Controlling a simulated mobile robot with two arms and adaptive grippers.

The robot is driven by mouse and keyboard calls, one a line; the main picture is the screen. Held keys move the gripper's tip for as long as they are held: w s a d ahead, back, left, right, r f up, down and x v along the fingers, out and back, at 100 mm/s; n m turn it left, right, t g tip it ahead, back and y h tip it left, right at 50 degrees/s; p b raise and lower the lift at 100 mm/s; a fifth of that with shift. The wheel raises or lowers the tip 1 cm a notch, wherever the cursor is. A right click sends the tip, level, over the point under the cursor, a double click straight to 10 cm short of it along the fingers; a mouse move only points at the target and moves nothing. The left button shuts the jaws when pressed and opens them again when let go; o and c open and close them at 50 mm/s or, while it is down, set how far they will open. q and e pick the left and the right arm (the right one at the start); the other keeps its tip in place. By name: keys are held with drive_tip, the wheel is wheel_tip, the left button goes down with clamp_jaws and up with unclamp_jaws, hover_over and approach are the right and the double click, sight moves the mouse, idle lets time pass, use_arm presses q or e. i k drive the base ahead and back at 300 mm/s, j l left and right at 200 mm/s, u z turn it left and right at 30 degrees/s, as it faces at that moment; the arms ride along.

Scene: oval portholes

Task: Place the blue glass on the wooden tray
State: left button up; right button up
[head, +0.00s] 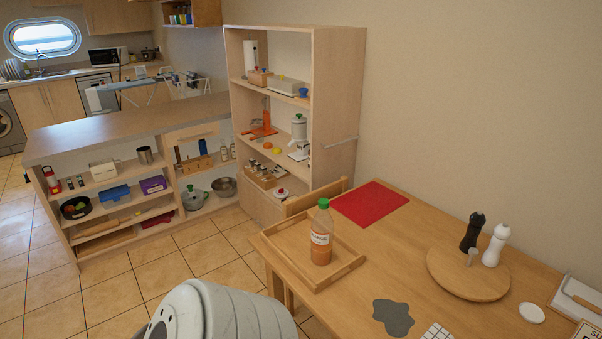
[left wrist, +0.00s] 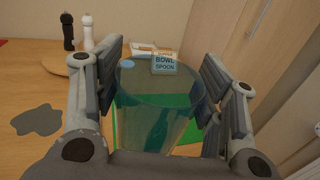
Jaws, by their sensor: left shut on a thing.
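The blue glass (left wrist: 155,118) is see-through and blue-green. It stands between the fingers of my left gripper (left wrist: 162,75) in the left wrist view, with its round rim toward the camera. My left gripper is shut on it. The wooden tray (head: 290,246) lies on the near left end of the wooden table in the head view. A bottle (head: 321,238) with a green cap and orange-brown contents stands upright in the tray, toward its right side. The glass and the left fingers do not show in the head view. My right gripper is not in view.
A red mat (head: 369,202) lies behind the tray. A round board (head: 465,280) holds a dark and a white mill. A grey splat-shaped mat (head: 393,317) lies in front. A chair (head: 318,197) stands at the table's far edge. The tray's left part is bare.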

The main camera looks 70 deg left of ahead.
sight(299, 239)
drive_tip(key=k+j, duration=0.1)
drive_tip(key=j, duration=0.6)
drive_tip(key=k+j, duration=0.1)
drive_tip(key=j, duration=1.25)
drive_tip(key=k+j, duration=0.15)
drive_tip(key=j, duration=0.5)
drive_tip(key=u, duration=0.05)
